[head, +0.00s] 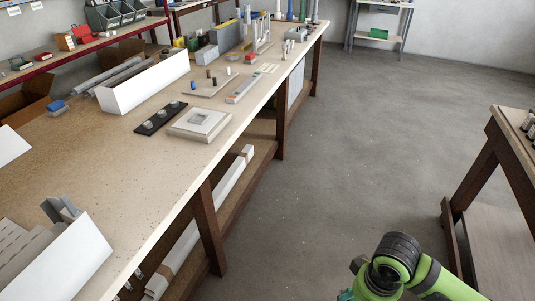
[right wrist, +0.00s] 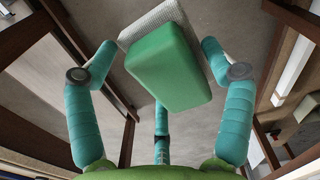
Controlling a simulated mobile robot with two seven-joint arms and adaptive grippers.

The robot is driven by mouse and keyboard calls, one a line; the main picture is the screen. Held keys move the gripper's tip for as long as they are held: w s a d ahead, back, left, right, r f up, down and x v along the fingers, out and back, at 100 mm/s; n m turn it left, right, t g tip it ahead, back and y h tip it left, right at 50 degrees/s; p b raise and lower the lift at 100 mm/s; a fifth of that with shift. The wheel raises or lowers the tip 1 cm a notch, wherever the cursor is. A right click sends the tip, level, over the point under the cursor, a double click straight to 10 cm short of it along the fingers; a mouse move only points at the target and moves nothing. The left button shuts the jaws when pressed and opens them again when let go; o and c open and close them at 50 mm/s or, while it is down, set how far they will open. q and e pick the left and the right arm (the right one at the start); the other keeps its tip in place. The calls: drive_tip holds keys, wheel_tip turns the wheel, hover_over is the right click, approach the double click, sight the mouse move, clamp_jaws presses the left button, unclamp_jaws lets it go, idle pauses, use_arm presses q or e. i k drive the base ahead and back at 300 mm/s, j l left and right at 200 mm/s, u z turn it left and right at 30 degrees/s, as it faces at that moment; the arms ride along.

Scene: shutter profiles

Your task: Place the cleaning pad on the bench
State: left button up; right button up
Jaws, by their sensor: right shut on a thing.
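The cleaning pad (right wrist: 165,65), a green block with a whitish textured layer on one face, is between the teal fingers of my right gripper (right wrist: 159,48) in the right wrist view. The gripper is shut on it. In the head view my right arm shows at the bottom right, over the floor to the right of the bench; the pad is hidden there. The long wooden bench (head: 85,150) runs from the lower left to the top middle. My left gripper is not in view.
The near-left bench top has bare room. Another wooden table (head: 510,150) stands at the right.

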sight(148, 185)
drive_tip(key=i+u, duration=0.2)
drive_tip(key=u, duration=0.2)
drive_tip(key=i+l+u, duration=0.15)
drive_tip(key=u, duration=0.25)
drive_tip(key=i+l+u, duration=0.15)
drive_tip(key=u, duration=0.25)
drive_tip(key=i+l+u, duration=0.15)
drive_tip(key=u, duration=0.25)
